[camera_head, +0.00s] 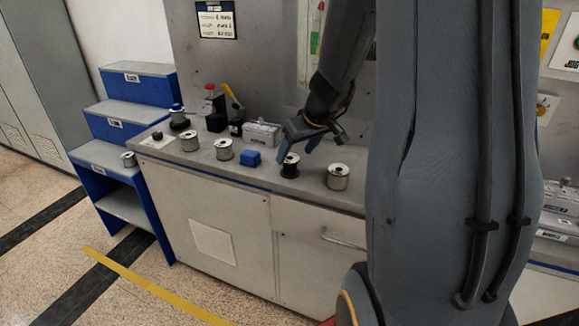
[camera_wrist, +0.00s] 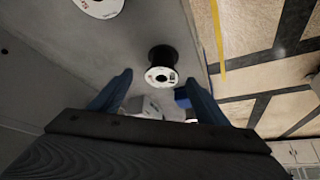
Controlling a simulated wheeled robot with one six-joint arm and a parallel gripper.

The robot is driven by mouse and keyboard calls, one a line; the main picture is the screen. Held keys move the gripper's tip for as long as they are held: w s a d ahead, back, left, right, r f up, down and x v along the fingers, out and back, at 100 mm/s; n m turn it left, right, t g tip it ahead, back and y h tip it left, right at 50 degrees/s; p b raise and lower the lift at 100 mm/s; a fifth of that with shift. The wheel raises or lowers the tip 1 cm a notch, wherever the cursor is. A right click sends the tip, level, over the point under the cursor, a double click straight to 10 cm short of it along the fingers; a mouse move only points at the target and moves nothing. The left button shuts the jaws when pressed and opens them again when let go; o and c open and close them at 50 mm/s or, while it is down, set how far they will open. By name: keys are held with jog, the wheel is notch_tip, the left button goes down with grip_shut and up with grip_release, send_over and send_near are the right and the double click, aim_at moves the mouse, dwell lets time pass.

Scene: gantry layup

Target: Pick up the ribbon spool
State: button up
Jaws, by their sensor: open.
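A dark spool with a white, printed top face (camera_head: 290,168) stands on the grey worktop; it also shows in the wrist view (camera_wrist: 162,76), just beyond the fingertips and between their lines. My gripper (camera_head: 297,151) is open above this spool, its two blue fingers apart, one toward each side of it. The fingers also show in the wrist view (camera_wrist: 159,78), with nothing held between them. Several silver spools with pale tops stand along the same worktop, one to the right (camera_head: 338,177) and others to the left (camera_head: 224,149). No label here names the ribbon spool.
A blue block (camera_head: 250,158) and a grey metal box (camera_head: 262,133) stand left of the dark spool. The grey worktop (camera_head: 310,190) ends at a blue-edged front. Blue stepped shelving (camera_head: 112,150) stands at left, with another spool (camera_head: 128,159). A panel wall rises behind.

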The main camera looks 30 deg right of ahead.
aim_at(290, 160)
jog(key=shift+a+x, duration=0.2)
jog(key=shift+x, duration=2.5)
jog(key=shift+w+r, duration=0.1)
jog(key=shift+c, duration=0.5)
jog(key=c, duration=1)
